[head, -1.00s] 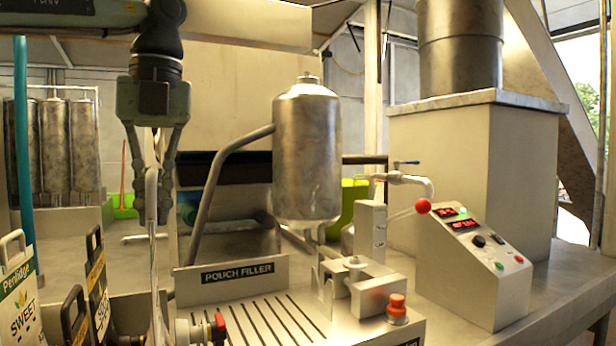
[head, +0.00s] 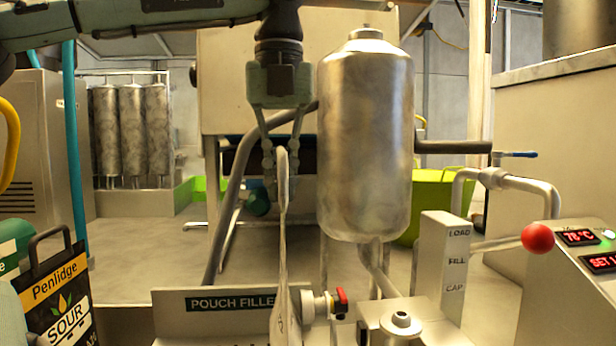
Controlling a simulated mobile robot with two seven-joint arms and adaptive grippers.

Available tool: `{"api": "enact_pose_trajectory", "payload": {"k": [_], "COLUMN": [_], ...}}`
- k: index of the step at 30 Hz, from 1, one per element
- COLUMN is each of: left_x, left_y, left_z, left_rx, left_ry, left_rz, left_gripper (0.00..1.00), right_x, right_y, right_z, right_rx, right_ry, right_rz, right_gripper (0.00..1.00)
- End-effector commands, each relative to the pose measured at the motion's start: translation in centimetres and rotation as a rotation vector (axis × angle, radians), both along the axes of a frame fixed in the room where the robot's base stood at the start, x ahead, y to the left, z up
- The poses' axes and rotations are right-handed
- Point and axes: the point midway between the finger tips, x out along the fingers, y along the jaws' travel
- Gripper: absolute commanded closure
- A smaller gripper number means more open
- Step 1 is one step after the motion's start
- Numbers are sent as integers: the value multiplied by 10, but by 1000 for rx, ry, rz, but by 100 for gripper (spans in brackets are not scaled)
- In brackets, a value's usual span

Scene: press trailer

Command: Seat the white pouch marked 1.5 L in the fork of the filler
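The white pouch (head: 284,250) hangs almost edge-on in front of the filler, its loop handle at the top. Its 1.5 L marking cannot be read at this angle. A white spout with a red tap (head: 325,303) sticks out from its right side. My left gripper (head: 281,180) points down with its fingers on either side of the handle and appears closed on it. The filler has a steel tank (head: 366,140) and a metal block (head: 400,325) below it, right of the spout. The fork cannot be made out clearly. My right gripper is not in view.
The POUCH FILLER sign (head: 215,303) stands behind the pouch. A post marked LOAD, FILL, CAP (head: 444,265) is right of the tank. A red ball knob (head: 538,238) and control panel (head: 590,255) are far right.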

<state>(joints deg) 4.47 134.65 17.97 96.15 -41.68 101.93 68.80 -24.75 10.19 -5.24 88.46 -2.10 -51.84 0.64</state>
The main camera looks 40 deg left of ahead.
Motion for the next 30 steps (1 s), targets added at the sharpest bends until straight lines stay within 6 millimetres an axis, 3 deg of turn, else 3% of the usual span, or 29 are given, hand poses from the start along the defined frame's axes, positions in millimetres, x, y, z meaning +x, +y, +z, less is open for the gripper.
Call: {"api": "enact_pose_trajectory", "payload": {"k": [13, 26, 30], "left_x": [11, 24, 24], "left_y": [-9, -18, -19], "left_z": [-12, -28, -31], "left_rx": [0, 0, 0], "left_ry": [1, -1, -1], "left_rz": [-1, 1, 1], "left_gripper": [100, 100, 100], "right_x": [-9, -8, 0], "right_y": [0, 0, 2], "right_z": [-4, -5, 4], "right_rx": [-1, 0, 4], "right_ry": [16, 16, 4], "right_rz": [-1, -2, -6], "right_gripper": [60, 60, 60]}}
